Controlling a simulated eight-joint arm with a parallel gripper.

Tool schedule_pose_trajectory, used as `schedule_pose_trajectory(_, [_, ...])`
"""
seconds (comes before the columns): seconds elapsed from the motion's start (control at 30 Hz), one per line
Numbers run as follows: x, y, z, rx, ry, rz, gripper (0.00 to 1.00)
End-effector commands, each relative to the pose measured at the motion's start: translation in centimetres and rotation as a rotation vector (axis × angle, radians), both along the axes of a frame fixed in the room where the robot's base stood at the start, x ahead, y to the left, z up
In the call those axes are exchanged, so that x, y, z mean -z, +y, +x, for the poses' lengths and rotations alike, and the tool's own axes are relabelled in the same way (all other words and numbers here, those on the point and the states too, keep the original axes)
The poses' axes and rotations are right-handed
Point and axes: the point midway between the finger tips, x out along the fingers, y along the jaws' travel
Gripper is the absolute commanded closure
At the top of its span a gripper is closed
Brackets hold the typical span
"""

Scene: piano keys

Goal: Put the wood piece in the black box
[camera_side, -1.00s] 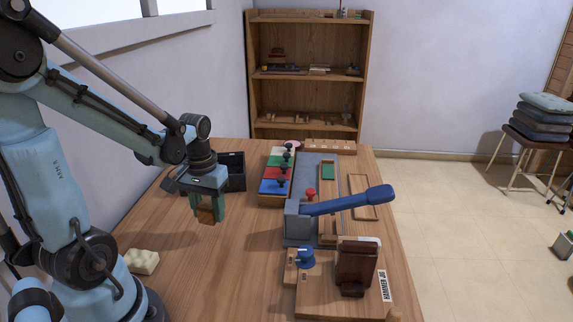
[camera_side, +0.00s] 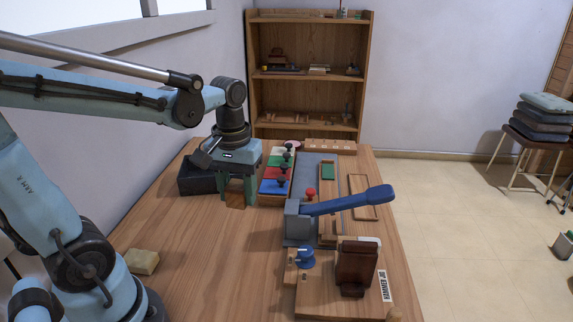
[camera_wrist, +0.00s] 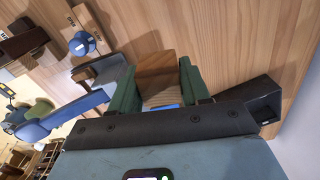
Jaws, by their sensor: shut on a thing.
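The wood piece (camera_side: 235,200) is a brown block between the fingers of my gripper (camera_side: 237,196). In the wrist view the wood piece (camera_wrist: 157,70) shows between the two green fingers of my gripper (camera_wrist: 158,84), which is shut on it. The black box (camera_side: 196,179) stands at the back left of the table, to the left of my gripper and partly hidden behind it. In the wrist view a dark box (camera_wrist: 262,98) shows at the right, partly covered by the gripper body.
A row of coloured panels with dark knobs (camera_side: 276,172) is just right of my gripper. A grey fixture with a blue lever (camera_side: 345,202) stands farther right. A pale block (camera_side: 142,261) lies at the front left. The table's middle left is clear.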

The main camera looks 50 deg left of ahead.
Motion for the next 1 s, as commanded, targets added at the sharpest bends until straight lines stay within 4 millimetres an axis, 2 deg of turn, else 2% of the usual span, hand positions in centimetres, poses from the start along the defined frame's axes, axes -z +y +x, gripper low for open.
schedule_pose_trajectory(0.03, [-0.3,1.2,1.2,-0.016,0.0,0.0,0.83])
schedule_pose_trajectory(0.2, [-0.9,5.1,4.6,-0.054,-0.001,0.0,0.83])
schedule_pose_trajectory(0.5, [-0.3,12.8,8.8,-0.114,-0.002,-0.001,0.83])
schedule_pose_trajectory(0.6, [0.1,14.8,9.6,-0.127,-0.003,0.0,0.83])
schedule_pose_trajectory(0.77, [0.5,16.7,10.1,-0.139,-0.003,0.0,0.83])
schedule_pose_trajectory(0.87, [0.9,17.6,10.2,-0.143,-0.003,0.0,0.83])
schedule_pose_trajectory(1.0, [2.1,19.7,9.7,-0.148,-0.003,0.0,0.83])
